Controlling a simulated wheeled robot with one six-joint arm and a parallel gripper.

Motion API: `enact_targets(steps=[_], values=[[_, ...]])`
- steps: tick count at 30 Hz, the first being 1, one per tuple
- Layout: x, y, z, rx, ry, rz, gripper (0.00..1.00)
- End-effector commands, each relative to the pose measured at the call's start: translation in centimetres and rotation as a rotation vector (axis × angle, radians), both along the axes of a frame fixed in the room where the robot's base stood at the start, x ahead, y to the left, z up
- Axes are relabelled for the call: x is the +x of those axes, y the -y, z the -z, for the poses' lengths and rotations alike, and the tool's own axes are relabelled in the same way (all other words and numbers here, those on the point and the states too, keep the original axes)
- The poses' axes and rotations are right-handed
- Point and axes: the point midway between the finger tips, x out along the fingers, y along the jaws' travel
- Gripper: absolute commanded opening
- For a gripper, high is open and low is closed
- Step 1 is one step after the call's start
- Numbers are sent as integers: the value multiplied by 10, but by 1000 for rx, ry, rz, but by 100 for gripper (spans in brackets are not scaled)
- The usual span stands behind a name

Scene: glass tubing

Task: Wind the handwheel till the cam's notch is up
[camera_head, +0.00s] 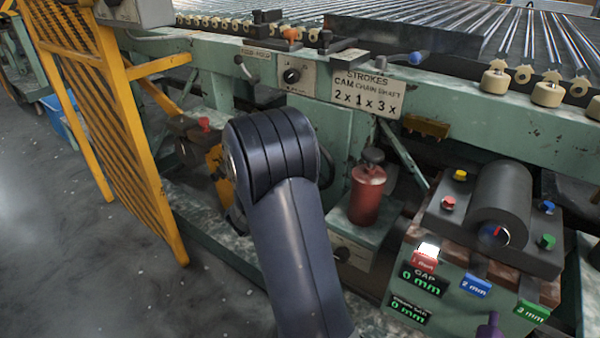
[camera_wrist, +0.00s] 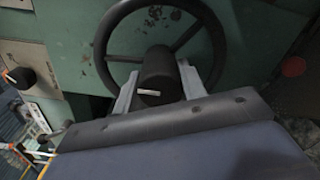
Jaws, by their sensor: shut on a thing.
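The handwheel (camera_wrist: 101,50) shows in the wrist view as a dark rim with spokes on a green panel. My gripper (camera_wrist: 157,82) is shut on the dark round cylinder (camera_wrist: 156,66) in front of the wheel's middle, with a pale finger on either side. I cannot tell whether that cylinder is the wheel's hub or a grip on it. A small white bar shows at its near end. The wheel's lower part is hidden by my gripper. In the head view my arm hides the wheel and gripper. I cannot make out the cam or its notch.
A sign (camera_head: 367,92) reads "STROKES, CAM CHAIN SHAFT, 2 x 1 x 3 x". A selector knob (camera_head: 291,76) sits left of it. A red canister (camera_head: 367,194) stands right of my arm, near a button console (camera_head: 455,262). A yellow guard (camera_head: 125,125) stands at left beside open floor.

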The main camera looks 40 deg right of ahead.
Motion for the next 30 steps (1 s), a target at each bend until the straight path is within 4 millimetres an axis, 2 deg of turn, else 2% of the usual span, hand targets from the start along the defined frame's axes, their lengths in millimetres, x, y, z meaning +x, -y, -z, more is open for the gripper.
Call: enact_targets(steps=[1, 9, 17, 20, 30], values=[[0, 0, 1, 3, -2, 0, 41], [0, 0, 1, 2, -2, 0, 61], [0, -2, 0, 0, -1, -1, 61], [-3, -11, -1, 1, -2, -4, 61], [-24, -72, -2, 1, -4, -4, 61]])
